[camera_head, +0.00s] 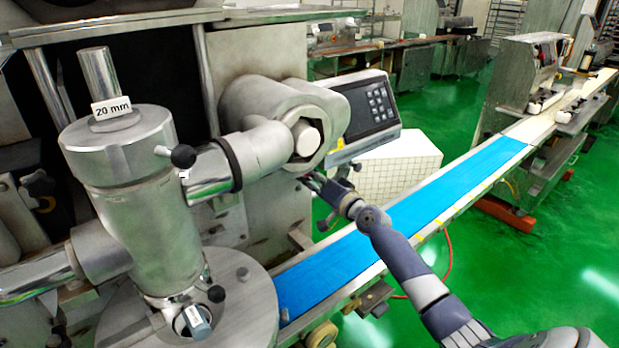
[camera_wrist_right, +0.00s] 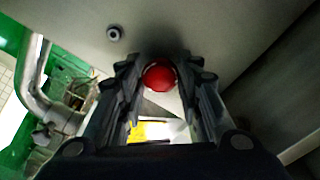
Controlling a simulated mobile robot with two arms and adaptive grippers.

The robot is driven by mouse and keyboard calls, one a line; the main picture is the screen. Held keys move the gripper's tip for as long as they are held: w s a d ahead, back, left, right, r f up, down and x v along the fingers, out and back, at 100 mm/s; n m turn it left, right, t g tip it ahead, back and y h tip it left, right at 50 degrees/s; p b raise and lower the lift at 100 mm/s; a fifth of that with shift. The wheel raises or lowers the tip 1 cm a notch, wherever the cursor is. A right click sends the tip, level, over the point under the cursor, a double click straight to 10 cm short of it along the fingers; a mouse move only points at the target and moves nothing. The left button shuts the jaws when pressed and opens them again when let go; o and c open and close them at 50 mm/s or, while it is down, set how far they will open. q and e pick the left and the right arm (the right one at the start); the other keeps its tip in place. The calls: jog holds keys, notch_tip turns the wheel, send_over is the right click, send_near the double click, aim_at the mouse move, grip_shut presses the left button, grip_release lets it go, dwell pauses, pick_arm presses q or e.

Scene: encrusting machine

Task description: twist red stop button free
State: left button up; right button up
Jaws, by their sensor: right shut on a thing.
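The red stop button (camera_wrist_right: 159,76) shows in the right wrist view, round and glossy, with a yellow patch (camera_wrist_right: 150,131) below it. My right gripper (camera_wrist_right: 160,72) has its two dark fingers on either side of the button, shut on it. In the head view my right gripper (camera_head: 322,186) reaches in under the control panel (camera_head: 372,108), beside the machine's grey housing. The button is hidden in the head view. My left gripper is not in either view.
The encrusting machine's steel cylinder (camera_head: 148,210) stands at the left. A blue conveyor belt (camera_head: 430,205) runs below and beyond my right arm. A white tiled box (camera_head: 395,168) sits behind the gripper. Green floor is open at the right.

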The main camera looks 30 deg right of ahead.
jog(key=shift+w+r, duration=0.1)
jog(key=shift+r, duration=0.25)
jog(key=o, duration=0.7)
jog(key=shift+c, duration=0.2)
jog(key=o, duration=0.4)
jog(key=shift+w+f, duration=0.15)
jog(key=shift+w+a+f, duration=0.1)
jog(key=shift+f, duration=0.05)
jog(key=shift+s+f, duration=0.1)
jog(key=shift+s, duration=0.55)
jog(key=s, duration=0.7)
jog(key=s+d, duration=0.1)
jog(key=s, duration=0.2)
jog(key=shift+s, duration=0.4)
